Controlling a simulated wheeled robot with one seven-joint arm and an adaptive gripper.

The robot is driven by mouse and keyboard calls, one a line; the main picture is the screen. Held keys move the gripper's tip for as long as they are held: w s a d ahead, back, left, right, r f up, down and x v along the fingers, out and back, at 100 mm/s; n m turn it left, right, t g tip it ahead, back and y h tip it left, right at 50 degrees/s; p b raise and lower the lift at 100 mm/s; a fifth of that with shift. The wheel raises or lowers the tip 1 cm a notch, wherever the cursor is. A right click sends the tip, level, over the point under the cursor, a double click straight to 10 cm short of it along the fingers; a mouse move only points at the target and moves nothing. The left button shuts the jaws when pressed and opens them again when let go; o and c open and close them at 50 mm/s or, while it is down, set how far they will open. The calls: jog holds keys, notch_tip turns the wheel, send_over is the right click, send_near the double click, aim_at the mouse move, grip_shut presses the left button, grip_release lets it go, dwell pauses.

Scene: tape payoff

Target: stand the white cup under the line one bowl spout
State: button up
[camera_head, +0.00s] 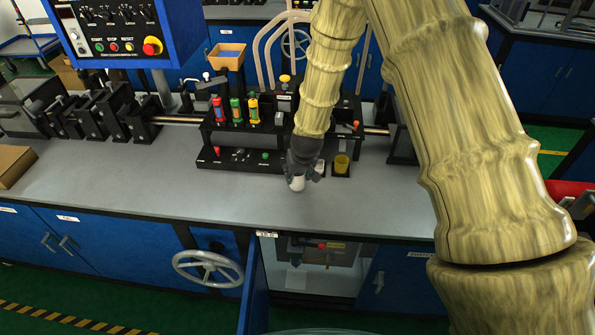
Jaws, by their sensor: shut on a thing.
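My gripper (304,172) points down over the front part of the grey bench and is shut on the white cup (298,185). The cup shows as a small pale shape below the dark fingers, close to the bench top. The fingers hide part of it, and I cannot tell whether its base touches the bench. I cannot make out the line one bowl spout with certainty. My arm hides part of the machine behind the gripper.
A black fixture (225,155) with red, green and yellow cylinders stands behind the gripper. A yellow cup-like part (341,162) sits close to its right. A tan hopper (227,56) stands further back. The bench top (150,185) is clear at front left. A control box (118,35) stands upper left.

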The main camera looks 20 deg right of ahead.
jog(key=shift+s+f, duration=0.1)
jog(key=shift+f, duration=0.15)
jog(key=shift+f, duration=0.15)
jog(key=o, duration=1)
